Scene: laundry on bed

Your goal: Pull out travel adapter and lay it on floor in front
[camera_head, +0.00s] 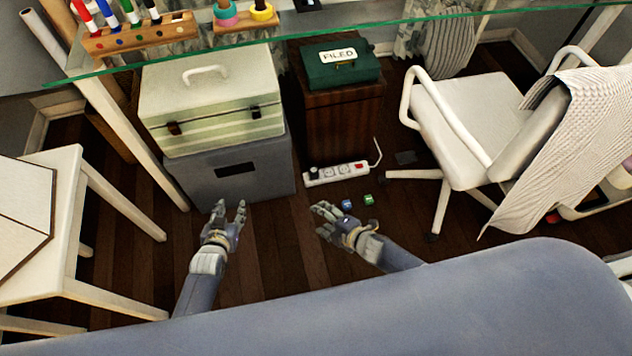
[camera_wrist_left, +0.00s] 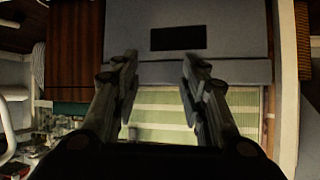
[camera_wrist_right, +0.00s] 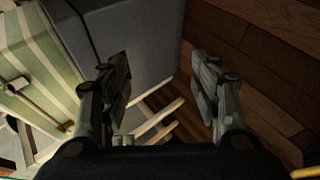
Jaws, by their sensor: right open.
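A white power strip (camera_head: 340,173) with a red switch lies on the floor in front of the dark wooden cabinet. A small dark piece (camera_head: 313,171) sits at its left end; it is too small to tell if it is the travel adapter. My left gripper (camera_head: 228,211) is open and empty in front of the grey box, left of the strip. It also shows open in the left wrist view (camera_wrist_left: 160,65). My right gripper (camera_head: 322,220) is open and empty, nearer to me than the strip. It also shows open in the right wrist view (camera_wrist_right: 162,65).
A grey box (camera_head: 200,185) bears a striped case (camera_head: 215,125). A green box (camera_head: 340,72) stands on the wooden cabinet (camera_head: 345,120). A white chair (camera_head: 465,120) stands right; a white stool (camera_head: 75,215) stands left.

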